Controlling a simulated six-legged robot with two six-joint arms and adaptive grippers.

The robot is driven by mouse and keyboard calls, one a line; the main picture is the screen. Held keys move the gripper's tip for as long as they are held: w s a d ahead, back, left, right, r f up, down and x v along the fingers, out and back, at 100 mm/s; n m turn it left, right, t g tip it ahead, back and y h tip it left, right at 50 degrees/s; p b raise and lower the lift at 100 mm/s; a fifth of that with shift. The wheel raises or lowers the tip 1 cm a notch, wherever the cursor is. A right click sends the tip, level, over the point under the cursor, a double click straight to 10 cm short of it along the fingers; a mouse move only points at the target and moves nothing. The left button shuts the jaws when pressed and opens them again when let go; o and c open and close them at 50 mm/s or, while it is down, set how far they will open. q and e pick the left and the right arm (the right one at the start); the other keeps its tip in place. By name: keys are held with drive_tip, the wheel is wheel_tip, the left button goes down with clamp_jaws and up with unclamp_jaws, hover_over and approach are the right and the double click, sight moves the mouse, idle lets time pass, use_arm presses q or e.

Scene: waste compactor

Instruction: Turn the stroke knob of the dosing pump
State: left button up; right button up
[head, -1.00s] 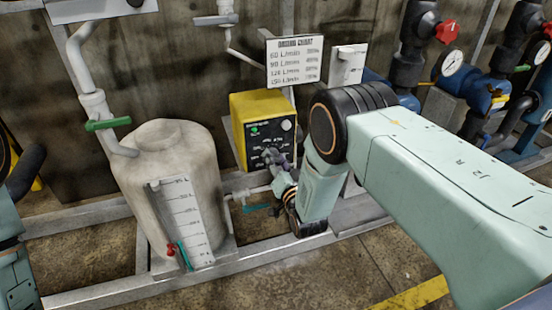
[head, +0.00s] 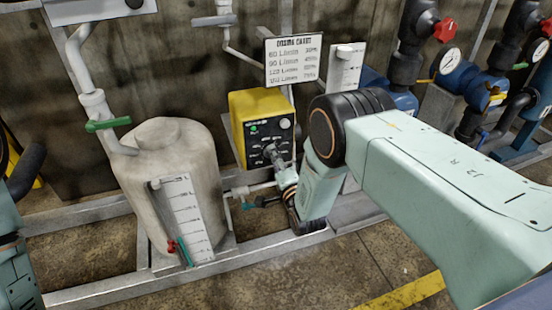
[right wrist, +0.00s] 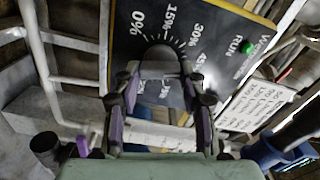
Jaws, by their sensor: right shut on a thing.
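The dosing pump (head: 262,118) is a yellow box with a black front panel, in the middle of the head view. My right gripper (head: 271,153) is at the lower part of this panel and partly covers it. In the right wrist view the panel carries a white scale with 0%, 15% and 30% readable, and a green light marked RUN. The dark stroke knob (right wrist: 158,56) sits inside this scale. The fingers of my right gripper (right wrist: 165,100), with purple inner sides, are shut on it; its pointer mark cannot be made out. My left gripper is out of view.
A white tank (head: 165,160) with a level scale stands left of the pump. A dosing chart (head: 293,59) hangs above it. Pipes with gauges and a red valve handle (head: 447,31) are at the upper right. A metal frame rail (head: 110,290) runs along the floor.

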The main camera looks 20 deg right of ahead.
drive_tip(key=shift+w+a+r, duration=0.1)
drive_tip(key=shift+w+r, duration=0.05)
drive_tip(key=shift+r, duration=0.05)
idle(0.4)
drive_tip(key=o, duration=1.1)
drive_tip(key=shift+f, duration=0.15)
drive_tip(key=shift+o, duration=0.2)
drive_tip(key=s, duration=1.2)
drive_tip(key=shift+d, duration=0.25)
drive_tip(key=shift+s, duration=0.1)
